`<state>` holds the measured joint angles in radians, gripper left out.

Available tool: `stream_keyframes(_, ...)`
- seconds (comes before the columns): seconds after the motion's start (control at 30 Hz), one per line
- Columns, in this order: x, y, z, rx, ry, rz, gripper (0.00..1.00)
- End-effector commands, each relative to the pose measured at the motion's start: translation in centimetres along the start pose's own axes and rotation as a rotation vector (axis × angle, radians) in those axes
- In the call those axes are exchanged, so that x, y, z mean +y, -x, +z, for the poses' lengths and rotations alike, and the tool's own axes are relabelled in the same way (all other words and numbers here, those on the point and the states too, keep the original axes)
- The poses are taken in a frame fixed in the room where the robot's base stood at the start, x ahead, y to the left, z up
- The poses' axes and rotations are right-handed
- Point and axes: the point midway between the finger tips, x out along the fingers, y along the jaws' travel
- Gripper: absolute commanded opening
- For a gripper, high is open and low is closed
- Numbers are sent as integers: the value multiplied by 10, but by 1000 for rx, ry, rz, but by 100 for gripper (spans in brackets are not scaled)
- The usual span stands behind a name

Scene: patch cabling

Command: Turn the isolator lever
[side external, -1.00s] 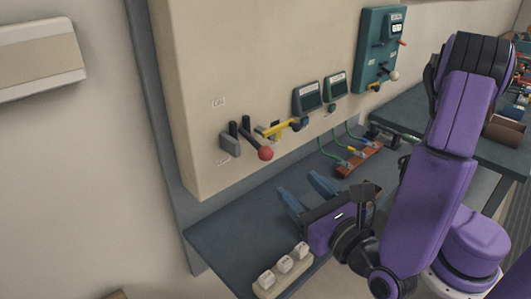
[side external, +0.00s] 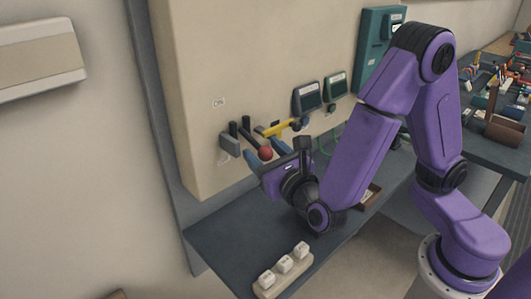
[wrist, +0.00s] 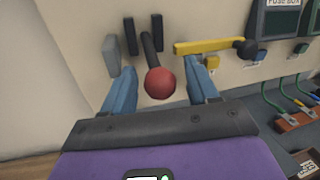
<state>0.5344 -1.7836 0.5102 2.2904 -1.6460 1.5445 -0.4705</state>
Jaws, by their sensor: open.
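The isolator lever has a dark arm and a red ball knob (side external: 265,153). It juts from its grey mount (side external: 230,142) on the cream panel, below a small "ON" label (side external: 218,103). In the wrist view the red knob (wrist: 160,82) sits between the two blue fingers, with its black arm running up to the panel. My gripper (side external: 266,155) is open at the lever, one finger on each side of the knob. In the wrist view the gripper (wrist: 160,85) shows gaps between both fingers and the knob.
A yellow lever (wrist: 210,46) with a black knob is just right of my right finger. A white switch block (side external: 283,270) lies on the dark shelf below. Green cables (wrist: 290,95) run at the right.

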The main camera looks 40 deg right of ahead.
Motion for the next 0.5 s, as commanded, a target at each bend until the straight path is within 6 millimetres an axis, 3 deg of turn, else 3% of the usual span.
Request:
stream_keyframes(0.17, 0, 0, 0, 0, 0, 0, 59)
stream_keyframes(0.3, 0, 0, 0, 0, 0, 0, 17)
stream_keyframes(0.37, 0, 0, 0, 0, 0, 0, 0)
stream_keyframes(0.5, 0, 0, 0, 0, 0, 1, 0)
